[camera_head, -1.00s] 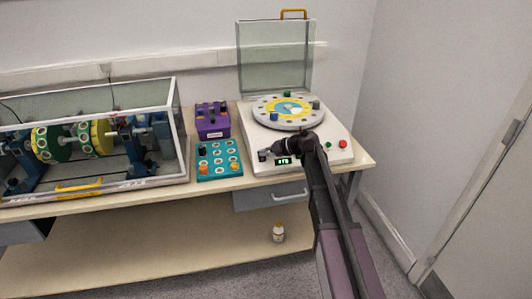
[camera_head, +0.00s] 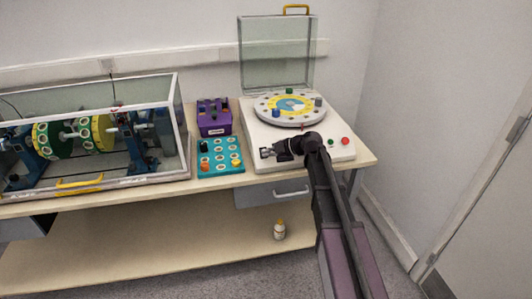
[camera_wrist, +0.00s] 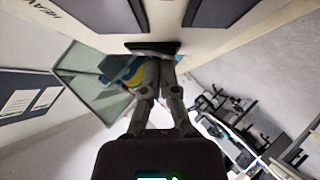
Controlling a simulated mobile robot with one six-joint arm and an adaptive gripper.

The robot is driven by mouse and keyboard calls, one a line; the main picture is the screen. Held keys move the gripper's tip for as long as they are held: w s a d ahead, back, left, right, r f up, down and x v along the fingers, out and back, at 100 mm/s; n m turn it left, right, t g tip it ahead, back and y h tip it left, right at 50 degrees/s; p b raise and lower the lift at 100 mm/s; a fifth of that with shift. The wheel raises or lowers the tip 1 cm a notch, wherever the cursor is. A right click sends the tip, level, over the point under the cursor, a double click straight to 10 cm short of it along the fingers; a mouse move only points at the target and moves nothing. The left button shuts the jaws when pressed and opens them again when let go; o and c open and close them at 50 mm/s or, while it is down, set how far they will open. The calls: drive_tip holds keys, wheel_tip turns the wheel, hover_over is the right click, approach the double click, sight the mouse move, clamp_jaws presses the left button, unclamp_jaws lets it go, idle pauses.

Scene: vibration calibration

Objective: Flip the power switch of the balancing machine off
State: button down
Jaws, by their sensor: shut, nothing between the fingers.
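The white balancing machine (camera_head: 256,120) stands at the right end of the bench, with its round disc (camera_head: 291,118) on top and its clear lid (camera_head: 277,52) raised. A green button (camera_head: 330,142) and a red button (camera_head: 346,141) sit at its front right. My gripper (camera_head: 265,153) is at the front left of the machine's top. In the wrist view my gripper (camera_wrist: 160,60) is shut with nothing between the fingers. A dark flat piece (camera_wrist: 150,47) lies at the fingertips; I cannot tell whether it is the power switch. No lit display digits show now.
A teal tray (camera_head: 219,170) with round wells and a purple box (camera_head: 214,118) stand left of the machine. Further left is a clear-walled case (camera_head: 150,182) with a rotor rig. A small bottle (camera_head: 279,230) stands on the lower shelf.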

drive_tip(key=shift+s+r, duration=0.1)
idle(0.4)
drive_tip(key=shift+s+d+r+p, duration=0.1)
drive_tip(key=shift+s+r+p, duration=0.5)
drive_tip(key=shift+r+p, duration=0.45)
drive_tip(key=r+p+v, duration=0.1)
drive_tip(key=p+v, duration=0.6)
drive_tip(key=v, duration=0.4)
drive_tip(key=shift+w+a, duration=0.15)
drive_tip(key=shift+a, duration=0.2)
drive_tip(key=s+d+f+m+g+h+p, duration=0.1)
drive_tip(key=s+d+f+m+h, duration=0.1)
drive_tip(key=s+m, duration=0.6)
drive_tip(key=s+d+f+m+g+h, duration=0.2)
drive_tip(key=s+m+h, duration=0.3)
drive_tip(key=s+m, duration=0.3)
drive_tip(key=s+d+f+m+g+h+p, duration=0.1)
drive_tip(key=s+d+f+m+h, duration=0.1)
drive_tip(key=s+m, duration=0.6)
drive_tip(key=shift+d+f+g+h+p, duration=0.2)
drive_tip(key=shift+d+g+h+p, duration=0.2)
drive_tip(key=shift+d+h, duration=0.45)
